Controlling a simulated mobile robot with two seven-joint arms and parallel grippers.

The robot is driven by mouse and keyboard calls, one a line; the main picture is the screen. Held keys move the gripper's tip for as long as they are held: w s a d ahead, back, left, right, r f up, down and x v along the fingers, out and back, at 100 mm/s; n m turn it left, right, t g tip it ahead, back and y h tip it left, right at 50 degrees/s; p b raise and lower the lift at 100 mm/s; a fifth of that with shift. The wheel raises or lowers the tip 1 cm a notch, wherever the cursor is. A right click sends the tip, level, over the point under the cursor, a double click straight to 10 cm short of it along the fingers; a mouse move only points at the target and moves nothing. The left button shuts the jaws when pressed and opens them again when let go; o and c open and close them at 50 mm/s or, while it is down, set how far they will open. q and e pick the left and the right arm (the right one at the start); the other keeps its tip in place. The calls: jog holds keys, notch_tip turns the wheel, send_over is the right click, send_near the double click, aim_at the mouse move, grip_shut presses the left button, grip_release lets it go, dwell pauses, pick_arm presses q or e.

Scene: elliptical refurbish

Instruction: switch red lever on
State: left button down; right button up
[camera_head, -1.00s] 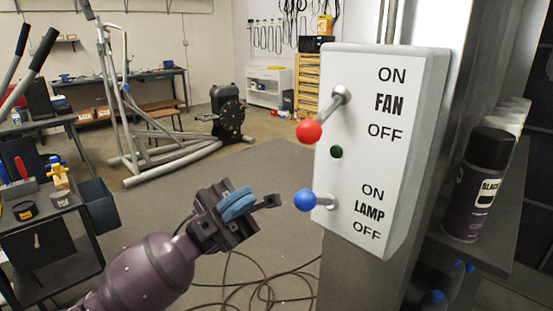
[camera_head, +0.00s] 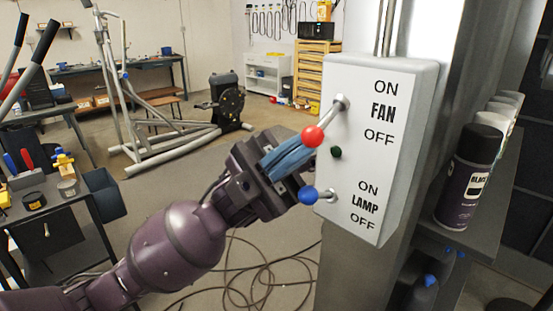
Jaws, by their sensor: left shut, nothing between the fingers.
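The red lever (camera_head: 313,136) is a red ball on a metal rod on the switch box (camera_head: 375,190). It sits beside the FAN label, and its rod slopes down from the pivot toward the ball. The blue lever (camera_head: 308,195) sits below it beside LAMP, pointing roughly level. My left gripper (camera_head: 300,165) is shut and empty, with blue pads along its fingers. Its tips show just left of the box, between the two balls and right below the red one. I cannot tell whether it touches either ball. My right gripper is not in view.
A dark green button (camera_head: 336,152) sits between the levers. A black spray can (camera_head: 468,178) stands on a shelf right of the box. A tool cart (camera_head: 70,205) is at the left, and cables (camera_head: 255,262) lie on the floor below my arm.

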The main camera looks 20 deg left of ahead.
pick_arm(q)
jog(key=shift+d+r, duration=0.1)
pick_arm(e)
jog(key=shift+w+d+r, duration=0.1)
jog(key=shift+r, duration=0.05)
pick_arm(q)
jog(key=shift+s+r+n+t+h+p, duration=0.15)
jog(key=shift+n+t+h+p, duration=0.2)
jog(key=shift+n+t, duration=0.25)
jog(key=shift+s+n, duration=0.1)
jog(key=shift+n, duration=0.3)
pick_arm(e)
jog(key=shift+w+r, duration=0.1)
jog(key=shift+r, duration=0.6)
pick_arm(q)
jog(key=shift+r+n+t+h+p, duration=0.15)
jog(key=shift+n+t+h+p, duration=0.4)
jog(key=shift+t, duration=0.35)
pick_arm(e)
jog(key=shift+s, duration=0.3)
